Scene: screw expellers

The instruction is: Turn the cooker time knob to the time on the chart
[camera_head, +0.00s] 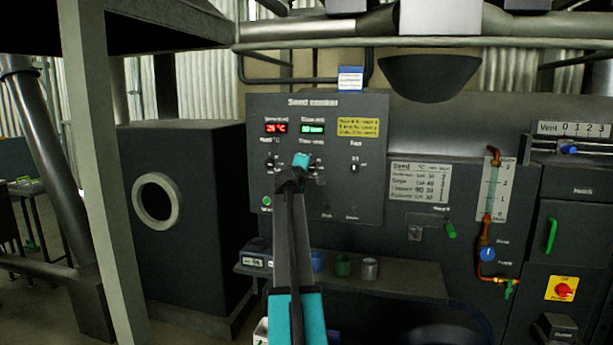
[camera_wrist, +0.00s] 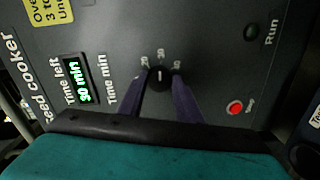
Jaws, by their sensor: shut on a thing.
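The time knob (camera_wrist: 160,75) is a small black knob on the seed cooker panel (camera_head: 262,185), under the "Time min" label. My gripper (camera_wrist: 161,84) is shut on it, one dark finger on each side. The knob's white mark points at the middle scale number, which looks like 30. The green time display (camera_wrist: 80,82) reads 30 min; it also shows in the head view (camera_head: 312,128). There my wrist (camera_head: 302,160) hides the time knob. The white chart (camera_head: 420,182) lists seeds with °C and min columns; its rows are too small to read surely.
A red temperature display (camera_head: 276,128) and a yellow note (camera_head: 358,128) are on the panel. Several cups stand on the shelf (camera_head: 400,281) below.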

